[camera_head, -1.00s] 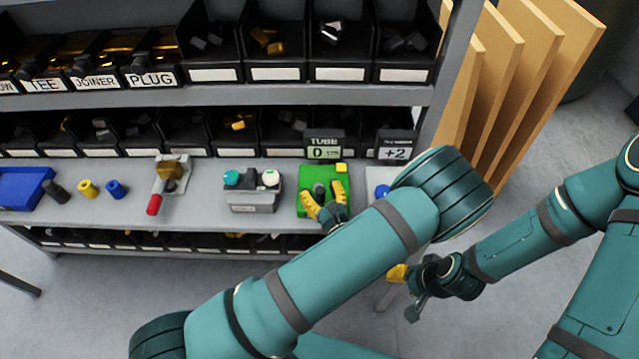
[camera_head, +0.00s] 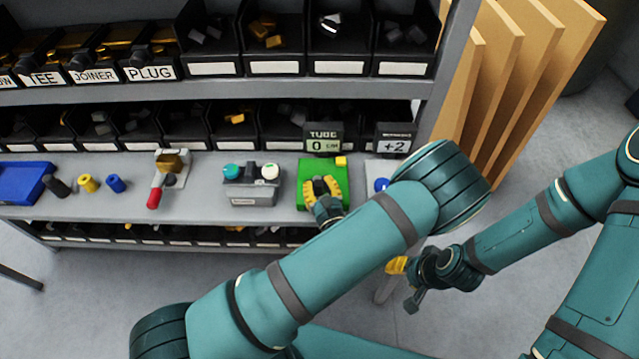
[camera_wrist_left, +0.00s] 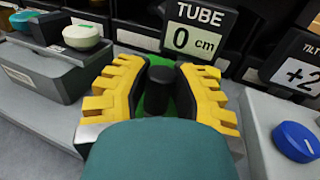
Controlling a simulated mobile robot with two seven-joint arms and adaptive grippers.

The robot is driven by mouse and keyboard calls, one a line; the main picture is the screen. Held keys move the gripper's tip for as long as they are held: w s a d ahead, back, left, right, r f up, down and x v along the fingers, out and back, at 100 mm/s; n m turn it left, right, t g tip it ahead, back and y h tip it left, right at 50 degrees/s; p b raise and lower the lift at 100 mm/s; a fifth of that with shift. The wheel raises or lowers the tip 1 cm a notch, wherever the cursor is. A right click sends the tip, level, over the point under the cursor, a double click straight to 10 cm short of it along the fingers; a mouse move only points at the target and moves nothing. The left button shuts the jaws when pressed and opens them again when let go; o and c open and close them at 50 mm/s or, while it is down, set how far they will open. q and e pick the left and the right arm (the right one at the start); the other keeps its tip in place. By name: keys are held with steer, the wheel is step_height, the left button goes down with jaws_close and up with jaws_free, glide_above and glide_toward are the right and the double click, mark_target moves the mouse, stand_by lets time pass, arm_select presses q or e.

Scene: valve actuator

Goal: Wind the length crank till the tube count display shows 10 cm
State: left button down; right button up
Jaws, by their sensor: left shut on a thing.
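The tube count display (camera_head: 323,139) stands at the back of the green length unit (camera_head: 340,200). In the left wrist view the display (camera_wrist_left: 194,28) reads 0 cm. My left gripper (camera_head: 321,185) is over the green unit. In the left wrist view its yellow fingers (camera_wrist_left: 162,95) are on both sides of a dark knob of the length crank (camera_wrist_left: 161,88), shut on it. The rest of the crank is hidden behind the gripper.
A blue knob (camera_wrist_left: 297,141) and a +2 display (camera_head: 395,145) are to the right of the green unit. A grey box (camera_head: 251,187) with teal and white buttons is to the left. A red-handled valve (camera_head: 165,175) lies farther left.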

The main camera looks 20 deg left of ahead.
arm_select(q)
steer(key=m+h, duration=0.1)
steer(key=a+m+t+h+p, duration=0.1)
steer(key=h, duration=0.1)
steer(key=shift+s+a+r+t, duration=0.1)
steer(key=shift+s+t, duration=0.1)
steer(key=shift+t, duration=0.1)
steer(key=m+h+p, duration=0.1)
steer(key=h, duration=0.1)
steer(key=a+m+t+h+p, duration=0.1)
steer(key=m+h, duration=0.1)
steer(key=m+h+p, duration=0.1)
steer(key=h+p, duration=0.1)
steer(key=shift+w+a+m+h, duration=0.1)
steer(key=shift+a+m+h, duration=0.2)
steer(key=shift+m, duration=0.1)
steer(key=h, duration=0.1)
steer(key=m+h, duration=0.1)
steer(key=shift+w+a+h+p, duration=0.1)
steer(key=shift+a+h+p, duration=0.1)
steer(key=shift+h+p, duration=0.1)
steer(key=shift+w+a+m+h, duration=0.1)
steer(key=shift+a+m+h, duration=0.05)
steer(key=shift+m+h, duration=0.55)
steer(key=shift+w+a+m+h, duration=0.1)
steer(key=shift+m+h, duration=0.4)
steer(key=shift+h, duration=0.3)
steer(key=c, duration=0.8)
jaws_free()
steer(key=shift+o, duration=0.2)
